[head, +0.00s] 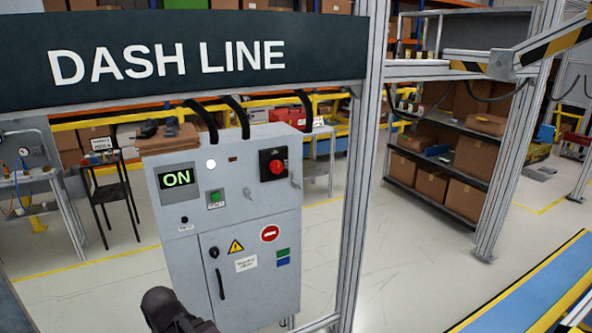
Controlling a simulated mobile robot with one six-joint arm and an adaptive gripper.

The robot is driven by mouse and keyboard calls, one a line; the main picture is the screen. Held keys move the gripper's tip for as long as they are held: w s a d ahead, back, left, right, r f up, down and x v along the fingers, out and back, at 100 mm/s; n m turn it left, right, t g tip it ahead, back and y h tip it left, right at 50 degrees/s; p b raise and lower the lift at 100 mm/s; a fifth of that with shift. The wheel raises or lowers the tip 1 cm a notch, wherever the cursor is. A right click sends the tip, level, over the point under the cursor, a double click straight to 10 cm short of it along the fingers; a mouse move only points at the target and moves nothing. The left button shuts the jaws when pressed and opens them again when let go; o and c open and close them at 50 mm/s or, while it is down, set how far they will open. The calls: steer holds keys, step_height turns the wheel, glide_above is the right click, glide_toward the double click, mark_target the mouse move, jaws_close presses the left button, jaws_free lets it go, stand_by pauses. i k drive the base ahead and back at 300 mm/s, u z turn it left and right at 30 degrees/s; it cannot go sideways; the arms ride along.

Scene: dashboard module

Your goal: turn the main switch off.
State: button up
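The grey control cabinet (226,220) stands upright in the middle of the head view. The main switch appears to be the red rotary knob (277,167) on a black square plate at the cabinet's upper right. A display (176,179) at the upper left reads "ON" in green. A round white lamp (211,164) is lit near the top. My gripper (164,306) seems to be the dark shape at the bottom edge, in front of and below the cabinet, apart from the switch. Its fingers cannot be made out, and nothing held is visible.
A green button (215,197) and a small key-like switch (247,193) sit near the knob. The cabinet door has a black handle (220,284). Shelves with boxes stand behind.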

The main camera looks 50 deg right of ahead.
mark_target(276, 165)
steer(key=z, duration=1.4)
steer(key=i, duration=0.6)
steer(key=u, duration=0.05)
steer(key=k, duration=0.6)
steer(key=u, duration=0.1)
